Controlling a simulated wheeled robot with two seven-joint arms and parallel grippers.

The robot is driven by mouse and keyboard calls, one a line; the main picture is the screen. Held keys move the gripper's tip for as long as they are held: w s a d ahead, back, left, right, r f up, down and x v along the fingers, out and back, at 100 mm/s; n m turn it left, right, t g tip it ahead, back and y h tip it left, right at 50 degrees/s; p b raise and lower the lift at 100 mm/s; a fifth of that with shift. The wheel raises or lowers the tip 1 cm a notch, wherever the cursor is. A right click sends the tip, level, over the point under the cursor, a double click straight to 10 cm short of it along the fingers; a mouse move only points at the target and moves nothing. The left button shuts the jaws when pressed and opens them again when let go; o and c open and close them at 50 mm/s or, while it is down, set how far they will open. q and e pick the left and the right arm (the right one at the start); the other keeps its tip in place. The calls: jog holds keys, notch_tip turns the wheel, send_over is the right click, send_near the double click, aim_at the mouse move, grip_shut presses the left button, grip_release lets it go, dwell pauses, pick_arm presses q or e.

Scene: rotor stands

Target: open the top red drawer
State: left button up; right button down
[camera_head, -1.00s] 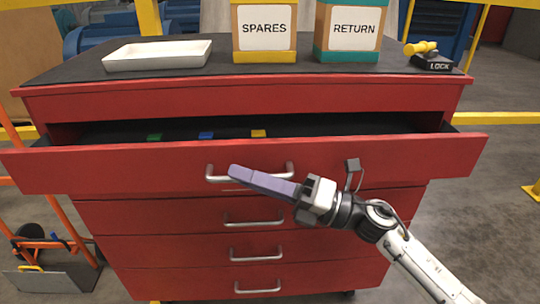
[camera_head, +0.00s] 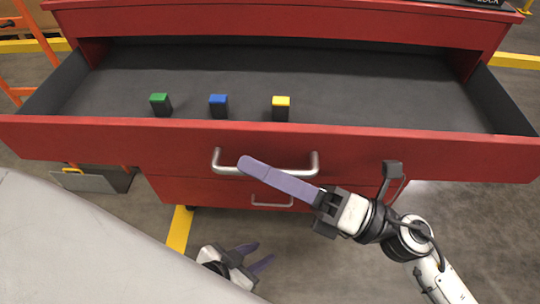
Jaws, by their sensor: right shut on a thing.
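The top red drawer (camera_head: 430,148) is pulled well out of the red cabinet, its dark inside open to view. Its silver handle (camera_head: 225,168) is on the front face. My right gripper (camera_head: 255,168) comes in from the right and is shut on the handle, its long purple fingers lying across the bar. Inside the drawer stand a green-topped block (camera_head: 160,104), a blue-topped block (camera_head: 219,105) and a yellow-topped block (camera_head: 281,108). My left gripper (camera_head: 258,256) is low in the picture, its purple fingers apart and empty, below and away from the drawer.
A lower drawer (camera_head: 200,190) with its own handle (camera_head: 272,200) is partly hidden under the open one. An orange hand truck (camera_head: 40,50) stands at the left. Grey floor with a yellow stripe (camera_head: 179,230) lies in front.

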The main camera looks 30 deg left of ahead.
jog(key=c, duration=2.1)
grip_release()
jog(key=b+v, duration=0.1)
jog(key=v, duration=0.9)
jog(key=shift+d+b, duration=0.25)
jog(key=shift+b, duration=0.15)
jog(key=shift+f, duration=0.1)
